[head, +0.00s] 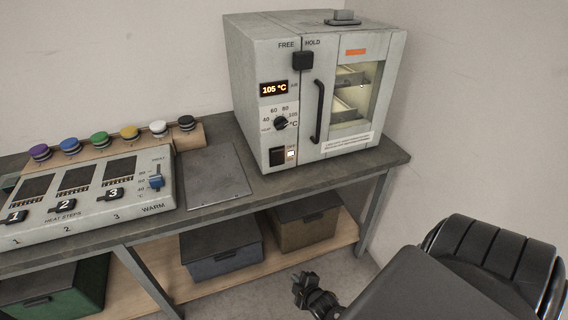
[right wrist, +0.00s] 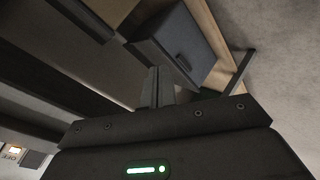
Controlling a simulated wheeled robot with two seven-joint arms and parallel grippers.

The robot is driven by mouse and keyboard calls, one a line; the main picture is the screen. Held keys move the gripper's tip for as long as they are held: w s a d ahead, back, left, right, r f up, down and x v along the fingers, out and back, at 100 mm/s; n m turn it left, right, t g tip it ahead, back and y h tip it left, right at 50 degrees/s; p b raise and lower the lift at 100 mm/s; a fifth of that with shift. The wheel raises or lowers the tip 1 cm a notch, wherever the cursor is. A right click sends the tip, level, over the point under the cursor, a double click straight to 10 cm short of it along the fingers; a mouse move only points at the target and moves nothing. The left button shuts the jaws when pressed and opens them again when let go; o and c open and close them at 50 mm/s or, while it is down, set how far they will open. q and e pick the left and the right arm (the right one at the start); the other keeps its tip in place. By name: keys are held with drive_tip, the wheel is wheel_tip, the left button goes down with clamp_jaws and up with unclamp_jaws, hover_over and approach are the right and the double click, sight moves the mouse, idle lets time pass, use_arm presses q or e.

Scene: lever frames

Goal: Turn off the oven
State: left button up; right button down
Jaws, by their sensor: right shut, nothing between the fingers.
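The grey-white oven (head: 262,65) stands on the right end of the bench in the head view, its door closed and its inside lit. Its display (head: 273,88) glows 105 °C. Below are a round temperature dial (head: 281,122) and a black switch (head: 277,157) beside a small bright white patch (head: 291,154), with a small label above it. A black latch block (head: 303,60) sits at the top under FREE and HOLD. My right gripper (head: 303,280) is shut and empty, low in front of the bench, well apart from the oven. Its closed fingers show in the right wrist view (right wrist: 157,87).
A heat-step panel (head: 130,185) with numbered levers and several coloured knobs (head: 99,139) stand left on the bench. A flat metal plate (head: 217,175) lies between panel and oven. Boxes (head: 222,250) sit on the lower shelf. A wall closes the right side.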

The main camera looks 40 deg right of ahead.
sight(281, 154)
drive_tip(key=w+d+r+n+t+h, duration=0.1)
drive_tip(key=w+d+r+t, duration=0.1)
drive_tip(key=r, duration=0.9)
drive_tip(key=w+d+r+n+t+h, duration=0.1)
drive_tip(key=w+d+r+n+t, duration=0.1)
drive_tip(key=r, duration=0.9)
drive_tip(key=w+d+r+n+t+h, duration=0.2)
drive_tip(key=r+t, duration=0.1)
drive_tip(key=r, duration=0.9)
drive_tip(key=shift+w+d+t, duration=0.3)
drive_tip(key=shift+w, duration=0.1)
drive_tip(key=p+x, duration=0.2)
drive_tip(key=x, duration=1.2)
drive_tip(key=shift+d+p, duration=0.1)
drive_tip(key=shift+p, duration=0.25)
